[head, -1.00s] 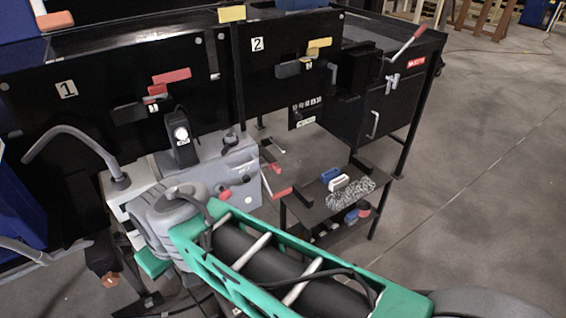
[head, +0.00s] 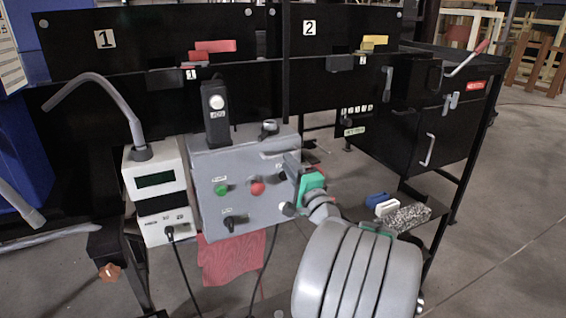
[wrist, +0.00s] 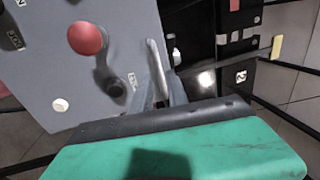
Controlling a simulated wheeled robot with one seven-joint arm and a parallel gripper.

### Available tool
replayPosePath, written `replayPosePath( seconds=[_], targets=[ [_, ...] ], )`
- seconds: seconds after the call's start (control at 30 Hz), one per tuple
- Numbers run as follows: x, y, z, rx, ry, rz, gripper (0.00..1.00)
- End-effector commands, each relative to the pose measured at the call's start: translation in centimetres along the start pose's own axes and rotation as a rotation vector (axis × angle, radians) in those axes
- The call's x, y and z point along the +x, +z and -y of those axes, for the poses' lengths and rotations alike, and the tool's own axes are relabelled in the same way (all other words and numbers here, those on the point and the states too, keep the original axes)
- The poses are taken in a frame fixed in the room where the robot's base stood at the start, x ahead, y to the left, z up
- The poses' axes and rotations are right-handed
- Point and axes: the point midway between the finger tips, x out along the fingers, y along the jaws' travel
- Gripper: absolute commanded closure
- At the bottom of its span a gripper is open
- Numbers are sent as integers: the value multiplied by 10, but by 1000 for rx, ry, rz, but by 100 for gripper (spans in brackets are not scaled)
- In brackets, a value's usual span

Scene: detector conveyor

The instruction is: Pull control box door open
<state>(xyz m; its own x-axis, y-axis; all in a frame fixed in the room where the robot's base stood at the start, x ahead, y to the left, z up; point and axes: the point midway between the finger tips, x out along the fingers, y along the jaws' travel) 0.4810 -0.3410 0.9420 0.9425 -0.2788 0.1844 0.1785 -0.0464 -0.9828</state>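The grey control box (head: 240,170) stands in the middle of the head view, with green and red buttons and dark knobs on its front. My gripper (head: 291,168) is at the right side of that front, its green part beside the box. In the wrist view the box face (wrist: 60,50) fills the upper left, with the red button and a black knob. A curved grey metal handle (wrist: 155,62) stands at the box's right edge. The tips of my gripper (wrist: 160,90) are at its lower end, one on each side. Whether they touch it is unclear. The door looks shut.
A white meter box (head: 158,185) with a bent grey tube stands left of the control box. Cables and a red cloth (head: 232,258) hang below. A black cabinet (head: 425,140) and a low shelf (head: 438,208) with small items are at right. Open floor lies beyond.

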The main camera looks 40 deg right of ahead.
Motion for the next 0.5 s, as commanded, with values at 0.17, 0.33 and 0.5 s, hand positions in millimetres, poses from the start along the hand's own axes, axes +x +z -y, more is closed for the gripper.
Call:
replayPosePath(
  seconds=[0.17, 0.33, 0.5],
  targets=[
    [34, 1, 0, -2, 2, 4, 80],
    [46, 1, -1, -2, 2, 2, 80],
    [46, 1, -1, -2, 3, 1, 80]
  ],
)
